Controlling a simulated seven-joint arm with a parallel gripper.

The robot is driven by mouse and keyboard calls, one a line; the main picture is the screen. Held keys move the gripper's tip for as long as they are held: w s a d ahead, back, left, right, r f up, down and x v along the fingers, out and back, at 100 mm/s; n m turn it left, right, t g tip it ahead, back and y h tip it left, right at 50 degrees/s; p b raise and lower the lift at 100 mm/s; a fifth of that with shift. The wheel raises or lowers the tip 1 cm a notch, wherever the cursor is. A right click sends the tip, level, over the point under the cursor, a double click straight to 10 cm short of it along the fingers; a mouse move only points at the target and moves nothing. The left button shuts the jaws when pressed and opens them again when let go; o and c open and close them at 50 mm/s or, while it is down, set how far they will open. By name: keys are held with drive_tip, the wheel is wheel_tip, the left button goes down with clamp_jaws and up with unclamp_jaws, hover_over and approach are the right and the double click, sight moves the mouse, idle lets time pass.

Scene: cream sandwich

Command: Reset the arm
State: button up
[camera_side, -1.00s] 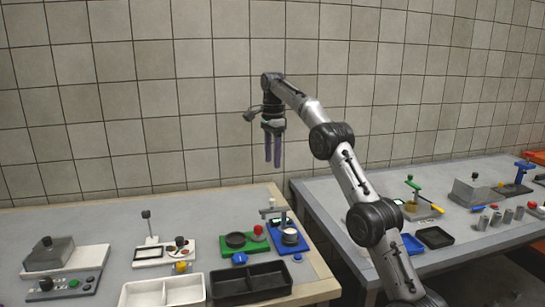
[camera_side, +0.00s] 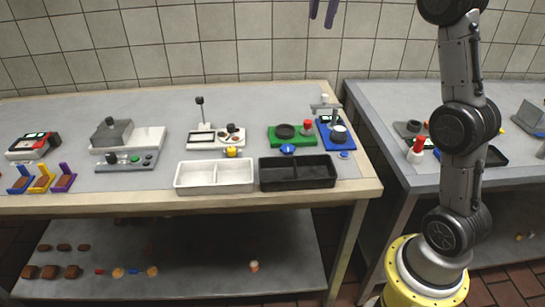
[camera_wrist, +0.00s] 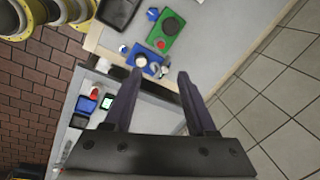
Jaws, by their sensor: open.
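My gripper (camera_wrist: 161,75) is open and empty in the wrist view, its two dark purple fingers spread apart. In the side view only the tips of its fingers (camera_side: 323,12) show at the top edge, high above the tables; the rest of the gripper is out of frame. In the wrist view the blue station (camera_wrist: 146,62) with a round white top lies far below, seen between the fingers. The same blue station stands at the right end of the left table in the side view (camera_side: 335,134).
The left table (camera_side: 110,191) holds a white tray (camera_side: 214,162), a black tray (camera_side: 297,158), a green station (camera_side: 292,143) and a grey press (camera_side: 110,134). Brown blocks lie on its lower shelf (camera_side: 200,285). A second table (camera_side: 390,95) stands right. Space around my gripper is clear.

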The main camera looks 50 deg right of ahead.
drive_tip(key=s+a+n+t, duration=0.2)
drive_tip(key=s+a+n, duration=0.6)
drive_tip(key=s+a, duration=0.65)
drive_tip(key=s+a+f+n+t, duration=0.1)
drive_tip(key=s+f+n, duration=0.4)
drive_tip(key=f, duration=0.4)
drive_tip(key=s+a+f+n, duration=0.1)
drive_tip(key=s+f+n, duration=0.5)
drive_tip(key=f+n, duration=0.2)
drive_tip(key=shift+f+t+y, duration=0.4)
drive_tip(key=shift+f, duration=0.3)
